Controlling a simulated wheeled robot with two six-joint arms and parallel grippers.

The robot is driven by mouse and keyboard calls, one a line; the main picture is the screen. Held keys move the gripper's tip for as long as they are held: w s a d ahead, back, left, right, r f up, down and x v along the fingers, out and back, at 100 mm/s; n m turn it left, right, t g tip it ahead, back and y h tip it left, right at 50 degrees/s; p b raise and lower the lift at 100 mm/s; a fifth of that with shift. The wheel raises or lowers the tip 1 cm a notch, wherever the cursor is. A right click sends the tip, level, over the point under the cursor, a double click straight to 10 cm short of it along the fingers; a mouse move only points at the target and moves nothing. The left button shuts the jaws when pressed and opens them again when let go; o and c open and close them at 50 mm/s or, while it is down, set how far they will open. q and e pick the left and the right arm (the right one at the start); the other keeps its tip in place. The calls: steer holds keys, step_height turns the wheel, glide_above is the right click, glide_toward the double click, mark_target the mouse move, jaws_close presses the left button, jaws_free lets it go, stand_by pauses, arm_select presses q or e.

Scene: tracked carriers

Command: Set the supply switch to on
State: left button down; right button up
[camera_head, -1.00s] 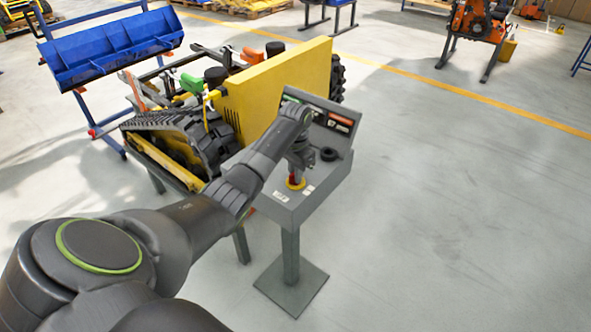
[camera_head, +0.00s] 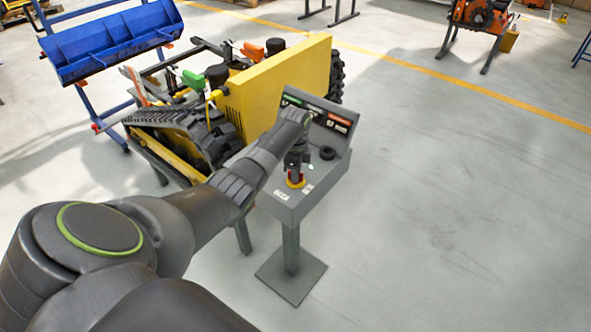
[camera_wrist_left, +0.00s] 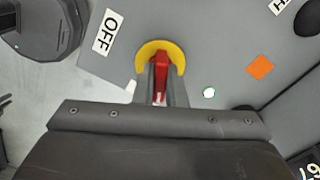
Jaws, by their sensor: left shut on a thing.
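The supply switch has a red handle (camera_wrist_left: 161,78) in a yellow ring (camera_wrist_left: 161,47) on a grey control box (camera_head: 323,180). My left gripper (camera_head: 296,170) reaches down onto the box from the left. In the left wrist view its two fingers (camera_wrist_left: 161,88) are shut on the red handle, one on each side. An OFF label (camera_wrist_left: 109,33) lies to the upper left of the ring. The handle runs down the picture from the ring and does not point at that label. An ON label cannot be read. My right gripper is not in view.
The box stands on a post with a floor plate (camera_head: 291,275). A black round knob (camera_head: 328,153) sits close to the gripper, before the raised back panel (camera_head: 318,115). A yellow tracked carrier (camera_head: 275,88) stands behind and left. The floor to the right is clear.

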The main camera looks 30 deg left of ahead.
arm_select(q)
steer(key=m, duration=0.5)
steer(key=shift+p, duration=0.4)
steer(key=shift+m, duration=0.3)
steer(key=c, duration=1.5)
jaws_free()
steer(key=shift+r, duration=0.1)
step_height(320, 180, up, 17)
steer(key=shift+r+p, duration=0.15)
steer(key=shift+p, duration=0.2)
